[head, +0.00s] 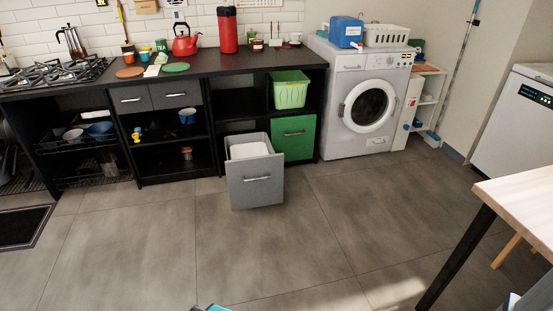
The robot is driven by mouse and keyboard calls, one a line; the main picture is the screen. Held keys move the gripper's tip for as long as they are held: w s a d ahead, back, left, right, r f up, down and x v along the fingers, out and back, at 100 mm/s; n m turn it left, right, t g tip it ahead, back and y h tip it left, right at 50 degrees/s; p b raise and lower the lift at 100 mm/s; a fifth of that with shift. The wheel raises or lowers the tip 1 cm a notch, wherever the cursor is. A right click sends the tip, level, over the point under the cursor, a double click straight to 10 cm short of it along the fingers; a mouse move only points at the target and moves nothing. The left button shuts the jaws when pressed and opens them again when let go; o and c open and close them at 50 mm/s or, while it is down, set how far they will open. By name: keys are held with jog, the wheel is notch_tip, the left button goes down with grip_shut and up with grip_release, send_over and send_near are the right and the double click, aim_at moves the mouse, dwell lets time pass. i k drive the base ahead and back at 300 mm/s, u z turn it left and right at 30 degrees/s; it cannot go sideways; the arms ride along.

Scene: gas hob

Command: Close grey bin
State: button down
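The grey bin (256,187) is a pull-out drawer-like box under the black counter. It stands pulled out from the counter front, over the floor, and its open top shows a white inner container (250,150). A metal bar handle (257,177) is on its front. The green bin (293,138) beside it on the right sits flush in the counter. My gripper cannot be made out; only a small dark and teal piece, perhaps of my arm, shows at the bottom edge.
The tiled floor (270,250) in front of the grey bin is clear. A wooden table (520,200) with a dark leg stands at the right. A white washing machine (362,110) is right of the counter. A dark mat (22,225) lies at the left.

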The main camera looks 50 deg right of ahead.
aim_at(251, 166)
jog(key=z, duration=0.05)
jog(key=i, duration=1)
jog(key=u, duration=0.05)
